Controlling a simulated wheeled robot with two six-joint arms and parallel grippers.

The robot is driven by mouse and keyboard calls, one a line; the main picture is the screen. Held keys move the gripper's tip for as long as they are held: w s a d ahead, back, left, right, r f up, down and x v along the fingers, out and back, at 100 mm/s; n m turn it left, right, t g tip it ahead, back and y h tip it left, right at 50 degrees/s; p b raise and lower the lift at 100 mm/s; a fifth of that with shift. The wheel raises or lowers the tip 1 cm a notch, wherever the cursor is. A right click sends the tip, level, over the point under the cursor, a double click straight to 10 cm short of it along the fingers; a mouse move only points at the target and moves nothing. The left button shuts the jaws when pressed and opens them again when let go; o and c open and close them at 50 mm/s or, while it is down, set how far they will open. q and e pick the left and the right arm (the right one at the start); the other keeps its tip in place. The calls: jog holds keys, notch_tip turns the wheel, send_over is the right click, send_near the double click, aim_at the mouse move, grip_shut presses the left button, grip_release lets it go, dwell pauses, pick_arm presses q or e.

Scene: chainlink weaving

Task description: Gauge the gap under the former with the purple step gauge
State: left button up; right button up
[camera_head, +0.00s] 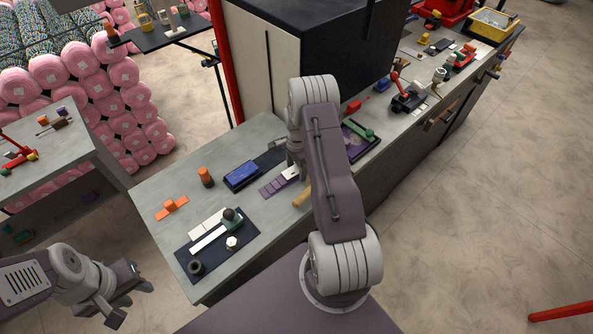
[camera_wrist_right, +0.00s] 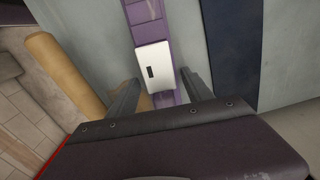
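The purple step gauge (camera_head: 272,188) lies on the grey bench, a stepped purple strip with a white block (camera_head: 290,174) at one end. In the right wrist view, the white block (camera_wrist_right: 153,68) and purple strip (camera_wrist_right: 143,12) lie ahead of and between the fingers. My right gripper (camera_wrist_right: 160,92) is open, with space on both sides of the gauge. In the head view its arm partly hides the spot. A dark mat (camera_head: 188,248) holds a long white bar and a greenish block with a black knob (camera_head: 230,215), perhaps the former; its gap cannot be made out. My left gripper (camera_head: 128,302) is open and empty, off the bench.
A wooden cylinder (camera_head: 301,196) lies close beside the gauge. A blue box (camera_head: 241,175), an orange cylinder (camera_head: 206,177) and an orange piece (camera_head: 171,207) are on the bench. A tray with a green tool (camera_head: 373,141) lies beyond my right arm. A dark cabinet (camera_head: 320,50) stands behind.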

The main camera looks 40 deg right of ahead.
aim_at(296, 168)
jog(key=shift+w, duration=0.1)
grip_shut()
jog(key=shift+r, duration=0.15)
jog(key=shift+r+b, duration=0.3)
notch_tip(296, 168, up, 3)
jog(key=shift+w+f+b, duration=0.1)
jog(key=shift+b, duration=0.7)
jog(key=s+a+r+b, duration=0.1)
jog(key=s+r, duration=0.1)
jog(key=s, duration=0.1)
jog(key=s+a+r+b, duration=0.1)
jog(key=s+a+r, duration=0.1)
jog(key=s+r, duration=0.1)
jog(key=s+a+r, duration=0.2)
jog(key=s, duration=0.3)
jog(key=shift+a+r+b, duration=0.1)
jog(key=shift+r+b, duration=0.1)
jog(key=shift+b, duration=0.2)
